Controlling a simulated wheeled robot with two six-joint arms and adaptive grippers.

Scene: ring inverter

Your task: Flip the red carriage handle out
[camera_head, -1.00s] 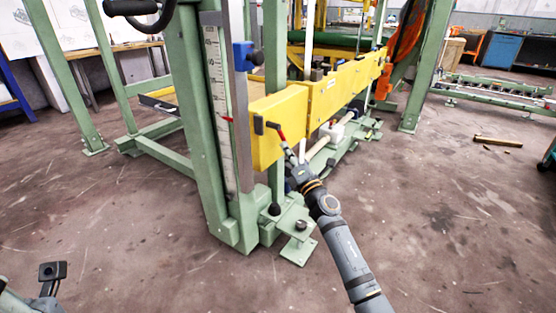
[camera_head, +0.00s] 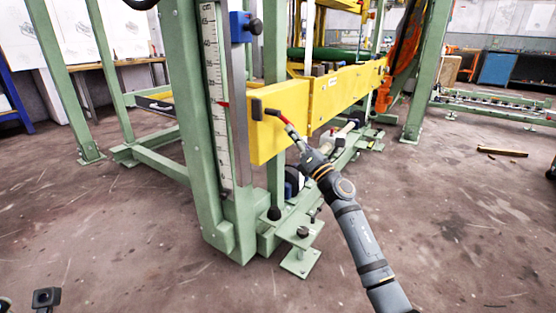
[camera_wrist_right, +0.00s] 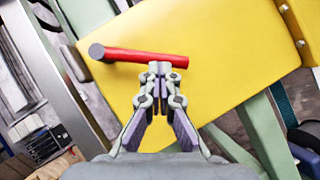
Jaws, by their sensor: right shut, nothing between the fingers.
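The red carriage handle (camera_wrist_right: 145,57) is a short red bar with a dark round end, lying across the yellow panel in the right wrist view. In the head view the handle (camera_head: 290,129) slants down and right from a dark block on the yellow carriage panel (camera_head: 280,140). My right gripper (camera_wrist_right: 160,68) is shut and empty. Its fingertips overlap the lower edge of the bar, near its right half; whether they touch it I cannot tell. In the head view the right gripper (camera_head: 303,148) is at the handle's lower end. My left gripper's fingers do not show.
A green frame post with a white scale (camera_head: 218,100) stands left of the panel. A blue block (camera_head: 241,27) sits above it. A green foot plate (camera_head: 300,263) is on the floor below. The floor (camera_head: 450,220) at the right is mostly clear.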

